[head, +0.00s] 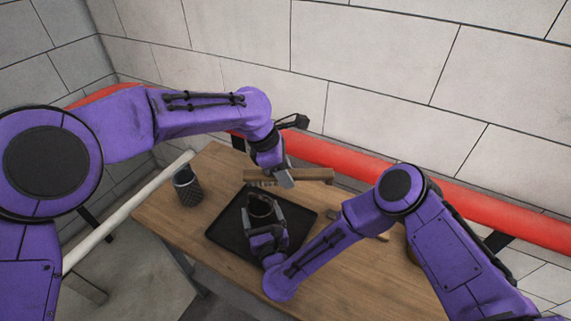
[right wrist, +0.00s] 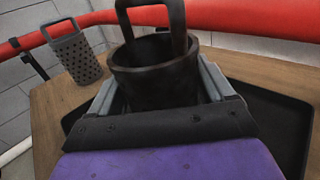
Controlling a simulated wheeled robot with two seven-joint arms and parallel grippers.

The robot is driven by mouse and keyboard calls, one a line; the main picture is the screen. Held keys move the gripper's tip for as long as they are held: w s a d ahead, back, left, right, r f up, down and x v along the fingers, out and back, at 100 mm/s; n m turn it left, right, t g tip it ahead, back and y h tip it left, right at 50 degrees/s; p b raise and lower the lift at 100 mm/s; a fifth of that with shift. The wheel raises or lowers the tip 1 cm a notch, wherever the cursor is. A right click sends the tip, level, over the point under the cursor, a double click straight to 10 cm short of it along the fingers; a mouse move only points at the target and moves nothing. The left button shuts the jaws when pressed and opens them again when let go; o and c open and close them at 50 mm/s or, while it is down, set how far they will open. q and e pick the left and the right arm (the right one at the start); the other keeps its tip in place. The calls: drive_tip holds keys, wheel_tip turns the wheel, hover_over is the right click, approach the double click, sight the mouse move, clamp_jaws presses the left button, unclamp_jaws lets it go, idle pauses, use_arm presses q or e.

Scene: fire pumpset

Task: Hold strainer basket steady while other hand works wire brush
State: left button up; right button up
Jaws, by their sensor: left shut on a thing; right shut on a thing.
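A dark, soot-coloured strainer basket (head: 261,208) with a loop handle is gripped by my right gripper (head: 265,222) over the black tray (head: 225,235). In the right wrist view the basket (right wrist: 155,75) stands between the two grey fingers of that gripper (right wrist: 165,90), its open rim up; no holes show in its wall. My left gripper (head: 286,178) is shut on the wooden wire brush (head: 315,174), held level just above and behind the basket. Bristles show under the brush's left end. Brush and basket look apart in the head view.
A grey perforated basket (head: 187,187) with a handle stands on the wooden table (head: 160,222) left of the tray; it also shows in the right wrist view (right wrist: 76,58). A red pipe (head: 320,155) runs behind the table. My right arm hides part of the table's right side.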

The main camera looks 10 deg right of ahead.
use_arm(q)
wheel_tip(320, 180, down, 2)
drive_tip(key=shift+f, duration=0.2)
drive_tip(key=shift+s+a, duration=1.3)
drive_tip(key=shift+s, duration=0.45)
drive_tip(key=shift+w+d+f, duration=0.1)
drive_tip(key=shift+w+d, duration=0.55)
drive_tip(key=shift+w, duration=0.25)
drive_tip(key=shift+w+d+f, duration=0.1)
drive_tip(key=shift+w+d, duration=0.55)
drive_tip(key=shift+w, duration=0.25)
drive_tip(key=shift+s+a, duration=1.35)
drive_tip(key=shift+s, duration=0.45)
drive_tip(key=w+d, duration=0.1)
drive_tip(key=w, duration=0.1)
drive_tip(key=w+d, duration=0.1)
drive_tip(key=shift+w+d+r, duration=0.1)
drive_tip(key=shift+w+d, duration=0.25)
drive_tip(key=shift+d, duration=0.05)
drive_tip(key=shift+r, duration=3.95)
